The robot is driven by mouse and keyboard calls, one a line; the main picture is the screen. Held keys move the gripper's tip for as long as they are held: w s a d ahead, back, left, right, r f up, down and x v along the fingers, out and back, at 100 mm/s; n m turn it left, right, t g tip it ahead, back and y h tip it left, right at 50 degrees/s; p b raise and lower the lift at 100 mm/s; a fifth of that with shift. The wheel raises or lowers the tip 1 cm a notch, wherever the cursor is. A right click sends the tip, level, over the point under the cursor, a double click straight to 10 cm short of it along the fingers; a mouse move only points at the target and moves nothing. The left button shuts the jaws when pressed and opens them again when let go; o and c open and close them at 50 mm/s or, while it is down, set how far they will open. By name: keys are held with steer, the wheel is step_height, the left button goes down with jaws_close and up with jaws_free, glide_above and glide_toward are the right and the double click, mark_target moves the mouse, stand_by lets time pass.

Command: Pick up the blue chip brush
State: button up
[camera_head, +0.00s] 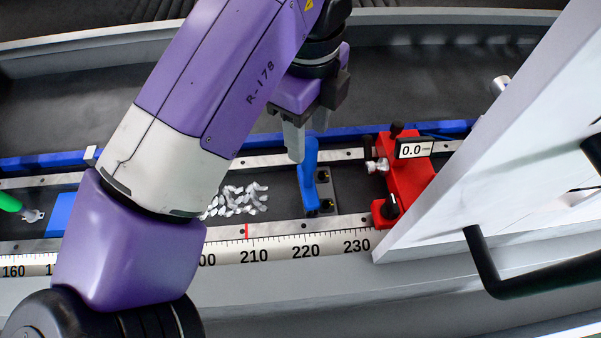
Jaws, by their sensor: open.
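A blue upright piece with a rounded top, seemingly the blue chip brush (309,176), stands at the centre of the machine bed beside a dark bolted bracket (326,188). Its lower end widens toward the left, and bristles cannot be made out. My gripper (306,140) is open and points down at the top of this blue piece. One grey finger is to the left of the top and the other is behind and to the right. I cannot tell whether either finger touches it.
White chips (238,201) lie on the bed left of the blue piece. A red stop block (407,180) with a "0.0" display stands to the right. A ruler (281,249) runs along the front. A large white panel (520,130) with a black handle (490,270) fills the right side.

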mark_target(309, 157)
steer(key=shift+a+r, duration=0.15)
steer(key=shift+a, duration=0.05)
steer(key=shift+f, duration=1.15)
steer(key=shift+w+d+f+p, duration=0.15)
steer(key=shift+f+p, duration=0.35)
steer(key=shift+f, duration=0.85)
steer(key=shift+w+d+f+p, duration=0.15)
steer(key=shift+f+p, duration=0.3)
steer(key=shift+f, duration=0.85)
jaws_close()
